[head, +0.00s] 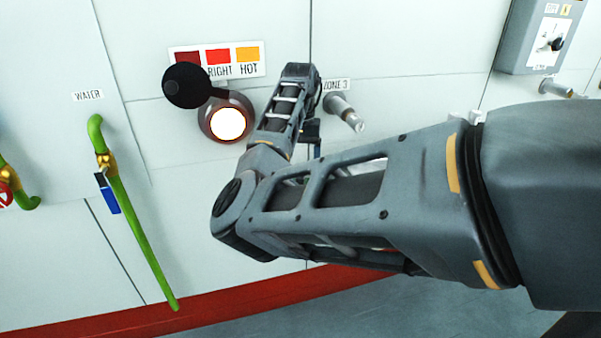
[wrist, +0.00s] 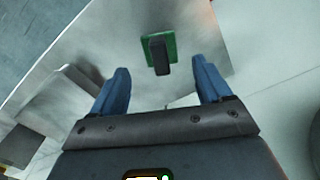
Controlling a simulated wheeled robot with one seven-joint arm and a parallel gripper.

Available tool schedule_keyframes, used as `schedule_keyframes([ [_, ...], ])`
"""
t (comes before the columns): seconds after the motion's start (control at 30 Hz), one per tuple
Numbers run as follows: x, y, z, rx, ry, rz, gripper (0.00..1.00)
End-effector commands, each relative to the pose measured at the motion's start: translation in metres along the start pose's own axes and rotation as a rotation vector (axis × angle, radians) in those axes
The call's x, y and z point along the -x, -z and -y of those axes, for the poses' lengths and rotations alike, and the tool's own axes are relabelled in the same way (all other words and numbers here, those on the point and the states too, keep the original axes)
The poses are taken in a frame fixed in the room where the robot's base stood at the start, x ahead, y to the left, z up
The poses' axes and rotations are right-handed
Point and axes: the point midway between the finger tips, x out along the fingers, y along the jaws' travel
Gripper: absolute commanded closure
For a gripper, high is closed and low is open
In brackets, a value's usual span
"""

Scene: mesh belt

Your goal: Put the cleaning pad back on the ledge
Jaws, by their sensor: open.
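In the wrist view, the cleaning pad (wrist: 160,53) is a small green rectangle with a dark upright grip on top. It is at or against a smooth grey metal surface (wrist: 112,48), which may be the ledge. My gripper (wrist: 161,66) is open, with one blue finger on each side of the pad in the picture. Gaps show between the pad and both fingers. I cannot tell how far the fingertips are from the pad in depth. In the head view, my arm hides the pad, and I cannot make out my gripper's fingers.

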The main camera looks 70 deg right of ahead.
Motion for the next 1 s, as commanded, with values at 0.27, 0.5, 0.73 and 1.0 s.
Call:
schedule_keyframes([
  [0.27,0.052,0.001,0.000,0.000,0.002,-0.002,0.22],
  [0.5,0.067,0.000,0.000,0.000,0.001,0.000,0.22],
  [0.73,0.067,0.000,0.000,0.000,0.000,0.001,0.22],
  [1.0,0.067,0.000,0.000,0.000,0.000,0.001,0.22],
])
